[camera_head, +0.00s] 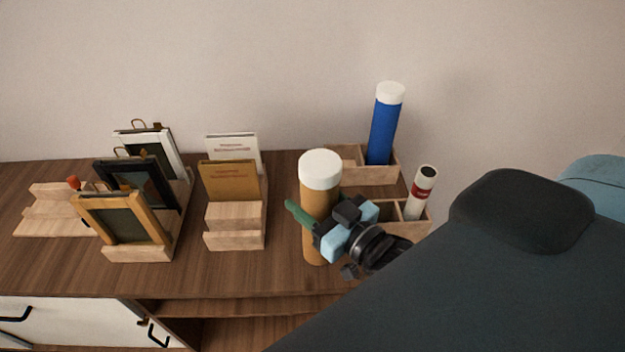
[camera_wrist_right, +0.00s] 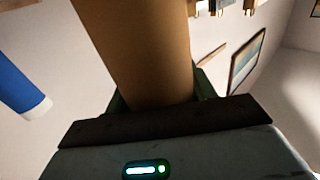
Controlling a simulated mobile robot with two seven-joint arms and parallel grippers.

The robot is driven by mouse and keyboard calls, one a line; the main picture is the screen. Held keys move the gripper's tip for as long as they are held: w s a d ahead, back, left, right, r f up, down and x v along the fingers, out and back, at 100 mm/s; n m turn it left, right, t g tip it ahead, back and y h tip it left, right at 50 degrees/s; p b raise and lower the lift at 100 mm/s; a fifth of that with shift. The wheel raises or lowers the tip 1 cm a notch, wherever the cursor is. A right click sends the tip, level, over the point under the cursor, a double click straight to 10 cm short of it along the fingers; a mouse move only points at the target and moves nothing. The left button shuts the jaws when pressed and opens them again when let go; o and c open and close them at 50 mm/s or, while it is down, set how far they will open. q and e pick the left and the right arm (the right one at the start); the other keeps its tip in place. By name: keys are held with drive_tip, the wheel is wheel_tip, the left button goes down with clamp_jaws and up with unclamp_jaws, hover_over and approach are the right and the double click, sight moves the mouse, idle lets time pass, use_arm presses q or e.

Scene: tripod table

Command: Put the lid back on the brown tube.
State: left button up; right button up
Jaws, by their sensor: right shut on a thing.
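The brown tube (camera_head: 318,205) is upright near the front of the table, right of the middle; I cannot tell whether its base bears on the wood. The white lid (camera_head: 320,165) is at its top end; whether it is fully seated is not clear. My right gripper (camera_head: 312,222) is shut around the tube's middle, below the lid, with a green finger showing at the tube's left side. In the right wrist view the tube (camera_wrist_right: 140,45) runs up from between the fingers (camera_wrist_right: 160,98); the lid is not visible there. My left gripper is not in view.
A wooden divided box (camera_head: 410,228) behind and right of the tube holds a blue tube (camera_head: 383,130) and a white-red tube (camera_head: 420,193). A wooden stand (camera_head: 236,235) with booklets and a rack of frames (camera_head: 138,252) stand to the left. Bare table lies in front.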

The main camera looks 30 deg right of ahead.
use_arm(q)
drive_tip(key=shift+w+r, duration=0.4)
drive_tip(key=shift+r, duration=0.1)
use_arm(e)
drive_tip(key=w+d, duration=0.4)
drive_tip(key=w, duration=0.3)
drive_tip(key=shift+w+d+f, duration=0.25)
drive_tip(key=shift+d+f, duration=0.1)
drive_tip(key=shift+f, duration=0.05)
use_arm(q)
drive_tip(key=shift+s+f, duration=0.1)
use_arm(e)
drive_tip(key=shift+w+d+f, duration=0.15)
drive_tip(key=shift+w+f, duration=0.05)
drive_tip(key=shift+f, duration=0.7)
drive_tip(key=shift+w+d+f, duration=0.1)
drive_tip(key=shift+w+f, duration=0.05)
drive_tip(key=shift+f, duration=0.7)
drive_tip(key=shift+f, duration=0.2)
drive_tip(key=o, duration=1.4)
